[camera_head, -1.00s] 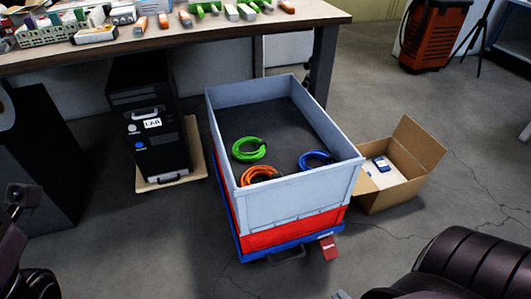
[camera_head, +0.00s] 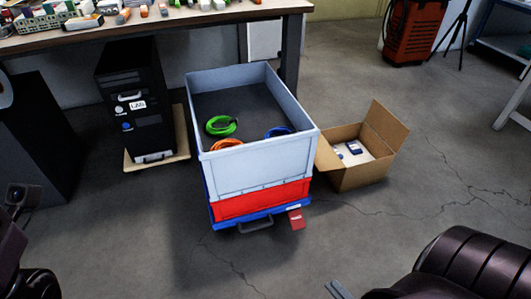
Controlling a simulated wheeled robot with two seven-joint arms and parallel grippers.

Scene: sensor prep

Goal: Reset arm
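The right arm is mine, its dark link filling the bottom right corner. The tip of my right gripper (camera_head: 339,290) just shows at the bottom edge, over bare floor and apart from the crate and box. Most of it is cut off, so I cannot tell whether it is open or shut. Dark parts of my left arm show at the lower left edge. My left gripper is not in view.
A grey crate (camera_head: 252,178) holds green (camera_head: 221,125), orange (camera_head: 227,143) and blue (camera_head: 278,132) cables. It stands on a red and blue base. An open cardboard box (camera_head: 361,178) is at its right. A black computer (camera_head: 137,100) and table (camera_head: 180,20) stand behind.

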